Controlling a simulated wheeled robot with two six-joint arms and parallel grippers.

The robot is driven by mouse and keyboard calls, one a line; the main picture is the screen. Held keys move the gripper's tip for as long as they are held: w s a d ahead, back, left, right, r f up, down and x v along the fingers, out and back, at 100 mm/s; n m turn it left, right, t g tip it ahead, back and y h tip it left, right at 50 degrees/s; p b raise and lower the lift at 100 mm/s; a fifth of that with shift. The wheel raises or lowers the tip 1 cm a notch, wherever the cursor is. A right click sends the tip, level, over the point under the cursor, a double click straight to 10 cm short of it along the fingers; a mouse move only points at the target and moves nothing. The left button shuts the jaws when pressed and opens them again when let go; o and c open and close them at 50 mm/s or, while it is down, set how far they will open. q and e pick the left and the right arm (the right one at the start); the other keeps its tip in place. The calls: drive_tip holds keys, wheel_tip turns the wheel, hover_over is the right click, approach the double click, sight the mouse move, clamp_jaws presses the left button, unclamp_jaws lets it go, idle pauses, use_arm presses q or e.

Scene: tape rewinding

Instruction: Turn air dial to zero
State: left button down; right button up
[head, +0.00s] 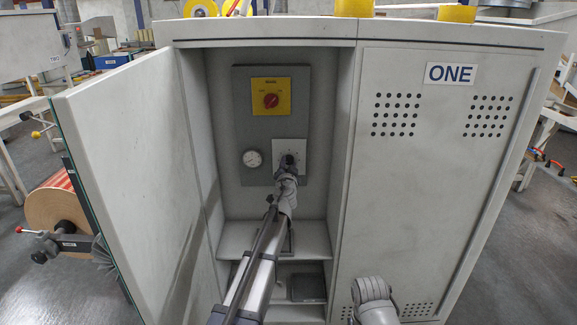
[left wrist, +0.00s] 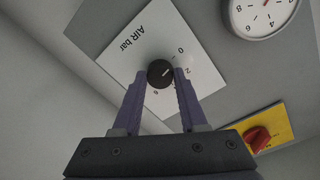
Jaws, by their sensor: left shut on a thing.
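The air dial (left wrist: 160,73) is a round black knob on a white plate (left wrist: 130,40) marked "AIR bar", with a scale of numbers around it. In the left wrist view its white mark points up and right, roughly between the 0 and the 2. My left gripper (head: 288,168) reaches into the open cabinet and is shut on the dial, one finger on each side. In the head view the gripper hides most of the dial, and part of the white plate (head: 300,146) shows.
A grey panel (head: 242,112) also bears a red switch on a yellow plate (head: 285,104) and a round gauge (head: 252,159). The open cabinet door (head: 130,160) stands left of my left arm. The closed door marked "ONE" (head: 430,190) is at the right. A shelf lies below the panel.

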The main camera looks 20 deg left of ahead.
idle(0.5)
use_arm(q)
drive_tip(key=shift+c, duration=2.2)
unclamp_jaws()
drive_tip(key=shift+s, duration=0.1)
drive_tip(key=v, duration=0.7)
drive_tip(key=shift+s, duration=0.3)
drive_tip(key=shift+d, duration=0.1)
